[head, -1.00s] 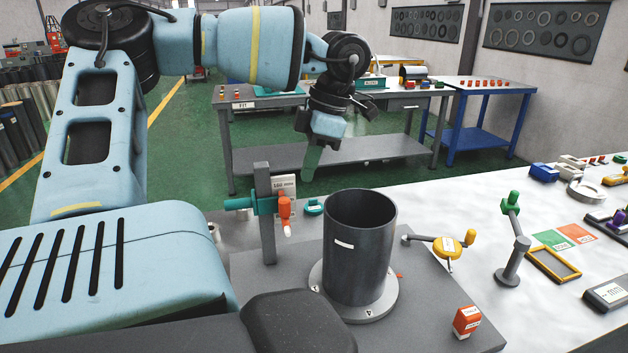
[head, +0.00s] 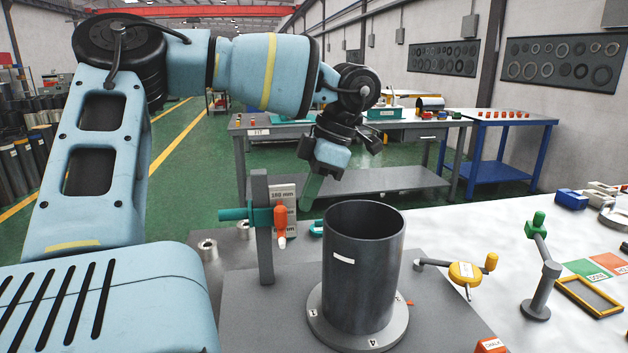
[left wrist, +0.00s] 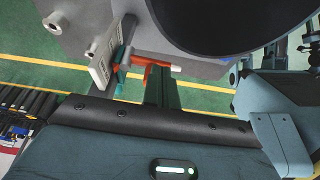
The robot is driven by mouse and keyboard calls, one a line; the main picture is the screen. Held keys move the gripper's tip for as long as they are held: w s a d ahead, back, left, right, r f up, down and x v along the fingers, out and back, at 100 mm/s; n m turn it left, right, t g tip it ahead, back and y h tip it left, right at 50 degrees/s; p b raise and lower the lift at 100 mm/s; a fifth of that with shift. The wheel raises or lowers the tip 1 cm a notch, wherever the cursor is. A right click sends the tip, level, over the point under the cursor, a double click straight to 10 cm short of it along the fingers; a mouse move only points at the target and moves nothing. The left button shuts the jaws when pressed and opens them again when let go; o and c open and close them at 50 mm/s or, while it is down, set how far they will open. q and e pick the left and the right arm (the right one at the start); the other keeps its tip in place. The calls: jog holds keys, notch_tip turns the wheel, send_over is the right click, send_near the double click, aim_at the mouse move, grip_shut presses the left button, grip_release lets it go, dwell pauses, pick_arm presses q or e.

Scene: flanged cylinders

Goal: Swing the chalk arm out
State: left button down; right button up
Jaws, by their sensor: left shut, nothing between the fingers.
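The chalk arm is a teal bar (head: 236,214) on a grey upright post (head: 264,255), left of a dark flanged cylinder (head: 352,285). Its orange holder (head: 280,220) carries a white tip pointing down, a little apart from the cylinder wall. In the left wrist view the orange holder (left wrist: 135,60) shows partly, behind the fingers. My left gripper (head: 310,198) is shut and empty, its green fingers pointing down, above and right of the orange holder in the head view. I cannot tell its depth from the holder. My right gripper is not in view.
A yellow dial gauge (head: 463,273) on an arm stands right of the cylinder. A green-topped jointed stand (head: 541,265) is farther right. A white scale plate (head: 283,200) stands behind the post. An orange chalk box (head: 489,346) sits at the bottom edge.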

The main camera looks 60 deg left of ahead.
aim_at(281, 225)
pick_arm(q)
jog(key=shift+x, duration=2.6)
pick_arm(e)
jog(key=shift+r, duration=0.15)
pick_arm(q)
jog(key=shift+s+a+m+p, duration=0.1)
jog(key=shift+s+m+p, duration=0.3)
jog(key=shift+p, duration=0.3)
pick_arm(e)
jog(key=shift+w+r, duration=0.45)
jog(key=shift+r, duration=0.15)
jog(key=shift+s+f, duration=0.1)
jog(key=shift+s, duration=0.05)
